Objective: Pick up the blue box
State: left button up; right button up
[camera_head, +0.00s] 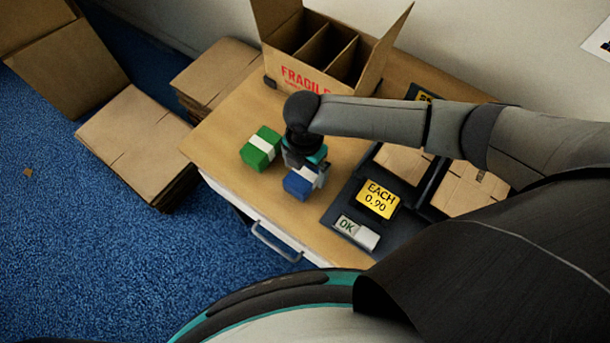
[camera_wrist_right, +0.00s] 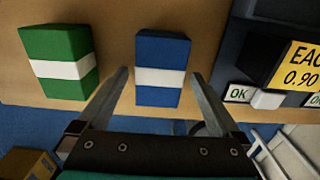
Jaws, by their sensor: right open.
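The blue box (camera_head: 297,186) with a white band stands on the wooden table, partly hidden by my right gripper in the head view. In the right wrist view the blue box (camera_wrist_right: 162,52) is in the upper middle. My right gripper (camera_wrist_right: 163,80) is open, with one finger on each side of the box's near part. I cannot tell whether the fingers touch it. In the head view my right gripper (camera_head: 308,170) is right over the box. My left gripper is not in view.
A green box (camera_head: 261,148) with a white band sits just left of the blue one. A divided carton (camera_head: 300,77) marked FRAGILE stands behind. A dark unit with an EACH 0.90 sign (camera_head: 377,198) and an OK button (camera_head: 347,226) is at right.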

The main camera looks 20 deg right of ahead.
jog(key=shift+f, duration=1.45)
jog(key=shift+c, duration=0.4)
jog(key=c, duration=1.3)
jog(key=shift+r, duration=0.15)
